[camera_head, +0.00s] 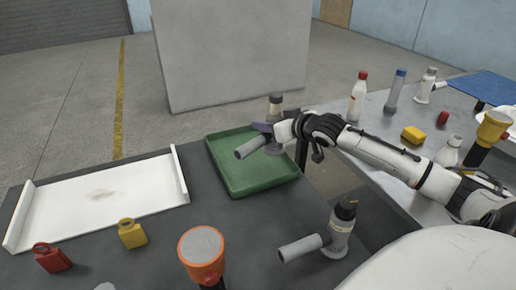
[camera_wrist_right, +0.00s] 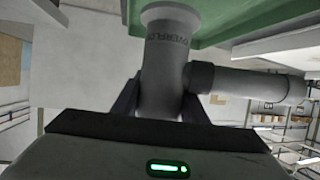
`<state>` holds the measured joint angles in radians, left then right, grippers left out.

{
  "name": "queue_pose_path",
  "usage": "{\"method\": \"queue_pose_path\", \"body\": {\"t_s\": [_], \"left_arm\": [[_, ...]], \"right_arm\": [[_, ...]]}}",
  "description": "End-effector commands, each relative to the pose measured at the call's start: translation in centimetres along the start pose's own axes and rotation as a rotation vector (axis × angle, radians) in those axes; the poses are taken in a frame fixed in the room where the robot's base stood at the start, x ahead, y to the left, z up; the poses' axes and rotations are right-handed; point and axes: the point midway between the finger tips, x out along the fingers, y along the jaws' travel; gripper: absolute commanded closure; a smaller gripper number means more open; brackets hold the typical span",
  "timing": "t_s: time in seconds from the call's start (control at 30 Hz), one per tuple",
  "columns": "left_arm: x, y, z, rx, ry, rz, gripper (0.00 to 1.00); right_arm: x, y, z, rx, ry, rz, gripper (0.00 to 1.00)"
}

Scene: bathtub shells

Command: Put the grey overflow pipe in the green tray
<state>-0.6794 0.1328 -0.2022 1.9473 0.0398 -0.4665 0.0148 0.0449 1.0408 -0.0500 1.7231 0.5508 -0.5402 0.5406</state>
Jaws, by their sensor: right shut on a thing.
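The green tray (camera_head: 236,181) lies on the dark table in the head view. My right gripper (camera_head: 268,130) is at the tray's far right part. It is shut on the grey overflow pipe (camera_head: 250,147), whose side branch points left over the tray. In the right wrist view the pipe (camera_wrist_right: 163,65) stands between the two fingers, its flared end by the green tray (camera_wrist_right: 240,20). I cannot tell whether the pipe touches the tray floor. My left gripper is not in view.
A second grey pipe with a side branch (camera_head: 338,232) stands on the dark table at the front. Bottles stand on the right table (camera_head: 385,125).

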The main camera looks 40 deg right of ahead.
Motion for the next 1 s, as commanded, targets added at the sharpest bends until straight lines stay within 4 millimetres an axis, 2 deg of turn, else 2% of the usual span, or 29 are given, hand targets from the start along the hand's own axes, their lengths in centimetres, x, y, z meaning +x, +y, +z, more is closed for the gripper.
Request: {"method": "queue_pose_path", "body": {"t_s": [0.1,0.27,0.5,0.87,0.9,1.0], "left_arm": [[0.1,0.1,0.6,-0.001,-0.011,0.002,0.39],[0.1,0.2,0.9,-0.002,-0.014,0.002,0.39],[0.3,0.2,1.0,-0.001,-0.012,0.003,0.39],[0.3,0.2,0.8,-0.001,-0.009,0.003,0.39],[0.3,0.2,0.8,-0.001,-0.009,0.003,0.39],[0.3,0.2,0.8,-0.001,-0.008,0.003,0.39]], "right_arm": [[0.8,0.0,1.8,0.002,0.001,0.0,0.86],[1.2,-0.1,2.8,-0.001,0.003,0.0,0.86],[2.4,-0.1,5.8,0.001,0.001,0.0,0.86],[2.6,-0.1,6.2,-0.001,0.002,0.0,0.86],[2.6,-0.1,6.3,-0.002,0.001,0.0,0.57],[2.6,-0.1,6.3,-0.002,0.001,0.0,0.42]]}}
